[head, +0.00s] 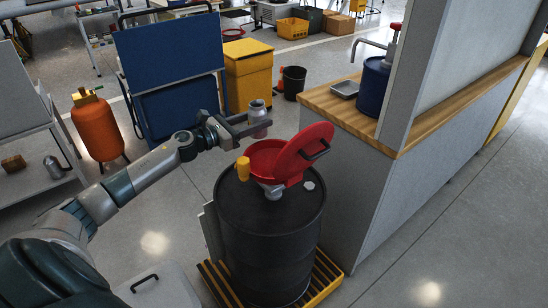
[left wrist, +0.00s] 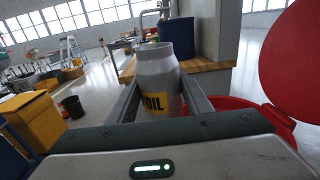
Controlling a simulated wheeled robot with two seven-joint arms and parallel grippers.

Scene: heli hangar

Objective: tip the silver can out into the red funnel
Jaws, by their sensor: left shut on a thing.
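The silver can (head: 257,112) is upright in my left gripper (head: 254,124), just above and behind the red funnel. In the left wrist view the silver can (left wrist: 158,75) stands between the two fingers and bears a yellow label with "OIL" on it. The red funnel (head: 262,160) sits on top of a black drum (head: 268,230), with its red lid (head: 305,152) tilted open to the right. The funnel's rim (left wrist: 283,122) and lid (left wrist: 290,55) show at the right in the left wrist view. The can's inside is hidden. My right gripper is not in view.
A yellow knob-like piece (head: 243,168) stands at the drum's left edge. A wooden-topped counter (head: 400,125) with a blue drum (head: 373,88) is at the right. A blue panel (head: 172,50), a yellow cabinet (head: 249,72) and a black bin (head: 293,82) stand behind.

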